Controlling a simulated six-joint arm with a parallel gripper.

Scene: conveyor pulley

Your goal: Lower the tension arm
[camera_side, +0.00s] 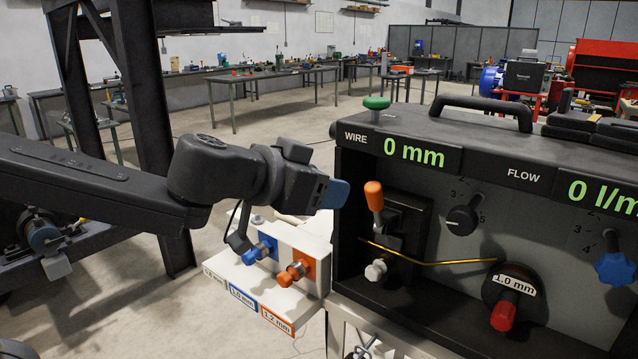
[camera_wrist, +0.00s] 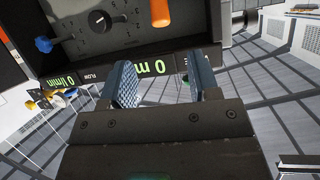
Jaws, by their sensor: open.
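The tension arm (camera_side: 375,196) has an orange grip and stands roughly upright on the black wire-feed block inside the dark machine housing. In the wrist view, an orange handle that looks like its grip (camera_wrist: 160,12) shows at the top edge, beyond the fingers and partly cut off. My gripper (camera_side: 336,194) is left of the tension arm in the side view, apart from it. In the wrist view, the two blue fingers of my gripper (camera_wrist: 160,80) are spread with nothing between them.
The machine housing (camera_side: 345,250) has a carrying handle (camera_side: 482,108) on top. Inside are a white knob (camera_side: 375,270), a brass wire (camera_side: 430,262), a red-handled 1.0 mm roller (camera_side: 505,312) and a blue knob (camera_side: 614,268). A white roller stand (camera_side: 318,240) sits below my wrist.

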